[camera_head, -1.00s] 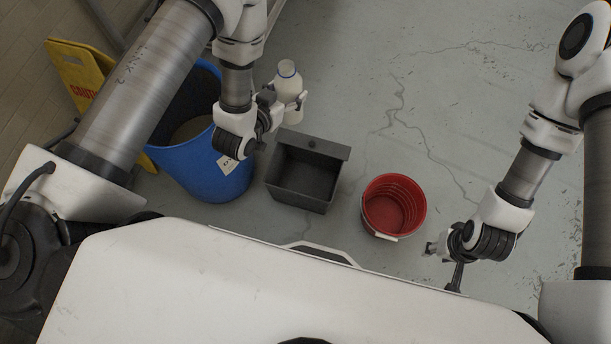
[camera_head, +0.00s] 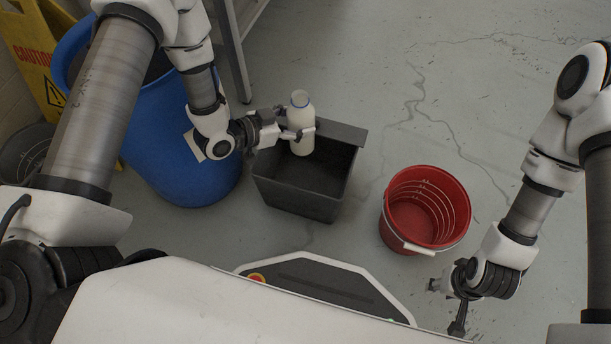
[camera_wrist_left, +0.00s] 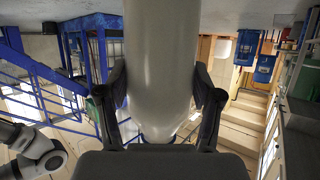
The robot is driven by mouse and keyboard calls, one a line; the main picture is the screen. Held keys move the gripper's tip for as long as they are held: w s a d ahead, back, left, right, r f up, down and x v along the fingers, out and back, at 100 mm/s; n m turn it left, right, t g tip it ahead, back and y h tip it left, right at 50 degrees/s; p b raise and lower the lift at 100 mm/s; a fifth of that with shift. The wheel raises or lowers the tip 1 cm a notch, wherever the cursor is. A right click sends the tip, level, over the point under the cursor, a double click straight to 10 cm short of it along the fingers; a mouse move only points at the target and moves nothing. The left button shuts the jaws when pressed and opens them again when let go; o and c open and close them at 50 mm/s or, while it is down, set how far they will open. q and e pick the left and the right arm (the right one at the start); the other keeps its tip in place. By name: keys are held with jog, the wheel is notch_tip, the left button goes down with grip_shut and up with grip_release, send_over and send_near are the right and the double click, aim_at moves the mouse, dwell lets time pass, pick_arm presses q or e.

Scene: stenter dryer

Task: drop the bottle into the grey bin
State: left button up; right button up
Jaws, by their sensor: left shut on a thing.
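A white bottle (camera_head: 303,112) with a blue ring at its mouth stands upright in my left gripper (camera_head: 300,133), which is shut on it. The left wrist view shows the bottle (camera_wrist_left: 162,60) filling the middle between the two fingers (camera_wrist_left: 163,98). In the head view the bottle appears over the back part of the dark grey bin (camera_head: 290,207), inside its rim. How high it is above the bin's floor is hard to tell. My right gripper (camera_head: 447,308) is at the lower right, apart from everything; its jaw opening cannot be made out.
A large blue barrel (camera_head: 185,160) stands left of the grey bin, under my left arm. A red bucket (camera_head: 425,210) stands to its right. A yellow caution sign (camera_head: 35,50) is at the far left. A metal frame leg (camera_head: 236,60) stands behind. The floor at the upper right is clear.

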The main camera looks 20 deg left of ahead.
pick_arm(q)
notch_tip(320, 180, down, 5)
jog(key=b, duration=0.3)
jog(key=shift+b, duration=0.35)
jog(key=shift+r, duration=0.15)
jog(key=o, duration=1.4)
jog(key=v, duration=1.2)
